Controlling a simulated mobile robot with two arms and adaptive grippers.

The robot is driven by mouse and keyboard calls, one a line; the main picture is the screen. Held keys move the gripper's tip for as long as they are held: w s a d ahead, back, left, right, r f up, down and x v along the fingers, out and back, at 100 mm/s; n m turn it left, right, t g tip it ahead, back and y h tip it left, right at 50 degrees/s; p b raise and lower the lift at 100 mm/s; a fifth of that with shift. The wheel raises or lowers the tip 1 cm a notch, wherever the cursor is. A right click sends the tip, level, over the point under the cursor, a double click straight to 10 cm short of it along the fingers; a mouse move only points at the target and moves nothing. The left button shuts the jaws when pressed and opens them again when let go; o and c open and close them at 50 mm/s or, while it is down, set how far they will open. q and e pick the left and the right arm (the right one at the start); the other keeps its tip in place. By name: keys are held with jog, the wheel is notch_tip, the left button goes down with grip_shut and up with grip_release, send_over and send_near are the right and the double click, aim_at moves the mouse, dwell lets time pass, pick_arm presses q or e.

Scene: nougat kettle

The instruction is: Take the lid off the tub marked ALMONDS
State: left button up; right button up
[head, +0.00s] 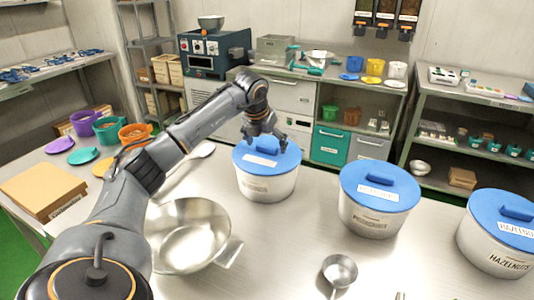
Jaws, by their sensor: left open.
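Three white tubs with blue lids stand on the steel table. The left tub (266,186) has a label too blurred to read surely; the middle tub (372,219) seems to read PISTACHIOS and the right tub (492,250) reads HAZELNUTS. The left tub's blue lid (262,160) is on, with a raised handle on top. My left gripper (266,144) is open at the far part of this lid, over its handle, which it partly hides. I cannot tell whether the fingers touch the lid. My right gripper is not in view.
A large steel bowl (188,235) stands left of the left tub, partly behind my left arm. A small steel ladle (340,270) lies in front. A cardboard box (42,190) and coloured cups (107,130) are at the left. Bare table lies between the tubs.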

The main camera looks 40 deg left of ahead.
pick_arm(q)
jog(key=c, duration=1.3)
jog(key=shift+o, duration=0.2)
jog(key=shift+r, duration=0.1)
jog(key=shift+r, duration=0.55)
jog(key=s+d+r, duration=0.4)
jog(key=s+r, duration=0.9)
jog(key=r, duration=0.1)
jog(key=shift+s+r, duration=0.15)
jog(key=shift+r, duration=0.25)
jog(key=shift+d, duration=0.1)
